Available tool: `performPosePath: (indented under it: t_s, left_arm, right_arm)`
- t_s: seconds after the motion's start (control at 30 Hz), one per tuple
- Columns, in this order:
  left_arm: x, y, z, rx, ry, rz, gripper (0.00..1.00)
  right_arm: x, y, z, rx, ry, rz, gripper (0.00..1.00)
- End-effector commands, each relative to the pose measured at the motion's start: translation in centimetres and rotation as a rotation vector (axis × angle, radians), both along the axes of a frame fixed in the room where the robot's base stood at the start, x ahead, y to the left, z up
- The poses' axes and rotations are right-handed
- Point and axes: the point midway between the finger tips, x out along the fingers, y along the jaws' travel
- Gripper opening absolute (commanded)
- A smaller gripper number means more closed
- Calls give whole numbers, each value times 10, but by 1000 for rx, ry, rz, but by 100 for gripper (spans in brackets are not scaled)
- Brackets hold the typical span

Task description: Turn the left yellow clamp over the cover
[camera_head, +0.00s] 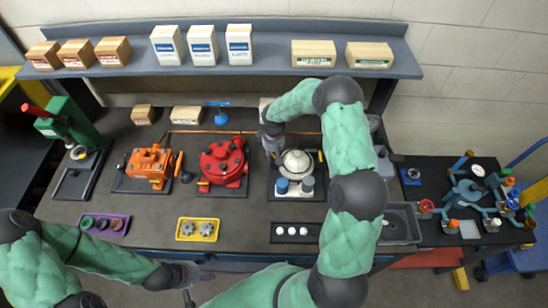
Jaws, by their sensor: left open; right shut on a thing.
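The white domed cover (296,161) sits on a dark base plate right of centre, with two blue-and-white cylinders (295,186) in front of it. A yellow clamp (321,156) shows at the cover's right side. My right gripper (276,156) reaches down at the cover's left edge and is shut on what looks like the left yellow clamp; the fingers hide most of it, so its angle cannot be told. My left gripper (189,292) is open and empty at the bottom edge, away from the cover.
A red motor (223,162) and an orange motor (149,164) stand to the left. A yellow tray (197,241), a purple tray (126,220) and a black tray (280,239) lie in front. My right arm spans the area right of the cover.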

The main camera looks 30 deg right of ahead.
Motion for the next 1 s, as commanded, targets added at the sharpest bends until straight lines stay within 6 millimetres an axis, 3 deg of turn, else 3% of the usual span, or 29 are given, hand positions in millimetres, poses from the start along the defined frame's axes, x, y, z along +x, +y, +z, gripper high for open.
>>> performPosePath:
  t_s: [0.6,1.0]
  left_arm:
    - [0,0,-17,0,0,0,55]
    - [0,0,-19,0,0,0,55]
  right_arm:
    - [2,2,0,-2,0,558,0]
    - [2,3,0,-2,-1,761,0]
